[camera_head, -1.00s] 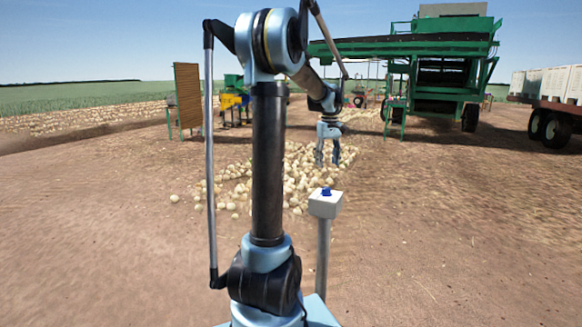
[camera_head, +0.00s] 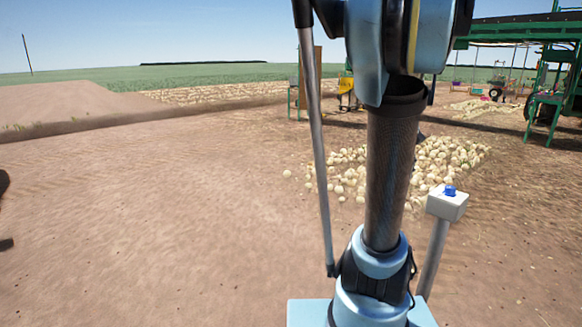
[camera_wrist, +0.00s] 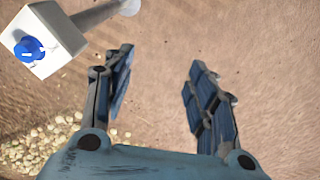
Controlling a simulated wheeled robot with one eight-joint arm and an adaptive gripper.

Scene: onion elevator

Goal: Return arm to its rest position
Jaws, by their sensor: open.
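My gripper (camera_wrist: 161,60) shows in the wrist view with its two blue-grey fingers apart and nothing between them. Bare brown soil lies behind the fingers. In the head view my arm stands upright right of centre, with its upper joint cut off by the top edge. The gripper cannot be made out in that view. In the wrist view the white box (camera_wrist: 58,27) is at the upper left, apart from the fingers.
A pile of onions (camera_head: 450,160) lies on the ground behind the post, partly hidden by my arm. Green machinery (camera_head: 515,30) stands at the upper right. A brown panel (camera_head: 308,70) stands behind my arm. Open soil (camera_head: 150,220) stretches to the left.

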